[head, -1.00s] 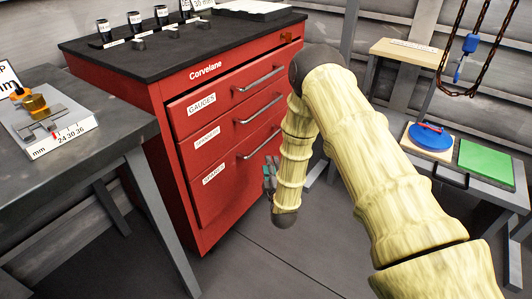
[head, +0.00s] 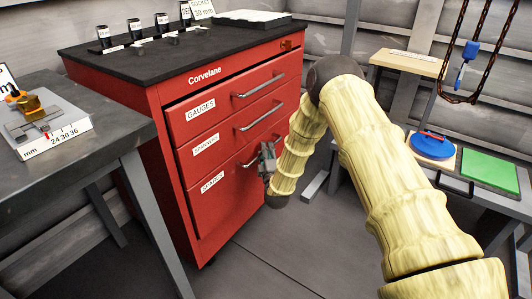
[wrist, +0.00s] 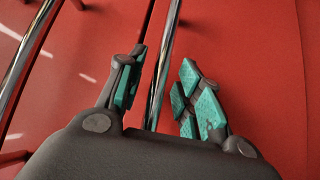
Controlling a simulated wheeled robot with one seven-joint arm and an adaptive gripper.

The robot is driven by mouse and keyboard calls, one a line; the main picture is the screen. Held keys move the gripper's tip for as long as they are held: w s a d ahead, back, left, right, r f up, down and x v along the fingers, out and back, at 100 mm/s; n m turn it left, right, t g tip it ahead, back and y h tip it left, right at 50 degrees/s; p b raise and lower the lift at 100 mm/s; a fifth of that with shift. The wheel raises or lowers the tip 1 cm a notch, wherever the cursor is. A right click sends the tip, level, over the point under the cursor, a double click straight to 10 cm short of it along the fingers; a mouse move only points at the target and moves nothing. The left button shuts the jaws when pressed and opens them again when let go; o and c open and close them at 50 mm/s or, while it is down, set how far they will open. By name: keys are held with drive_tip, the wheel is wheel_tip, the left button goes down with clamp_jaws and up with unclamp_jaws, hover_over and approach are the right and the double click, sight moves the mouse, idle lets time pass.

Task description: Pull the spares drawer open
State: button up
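The spares drawer (head: 228,200) is the lowest drawer of the red cabinet, with a white label at its left, and it looks shut. Its metal bar handle (head: 250,162) is partly hidden by my gripper (head: 267,160), which is at the drawer's front. In the wrist view the handle bar (wrist: 164,65) runs between the two teal-padded fingers of my gripper (wrist: 163,88).
The gauges drawer (head: 222,106) and the middle drawer (head: 225,138) above are shut. A grey table (head: 90,155) stands close at the left. A bench with a blue disc (head: 433,146) and a green plate (head: 490,168) is at the right. The floor before the cabinet is clear.

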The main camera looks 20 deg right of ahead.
drive_tip(key=shift+w+r, duration=0.1)
drive_tip(key=shift+w, duration=0.3)
clamp_jaws()
drive_tip(key=shift+s, duration=0.1)
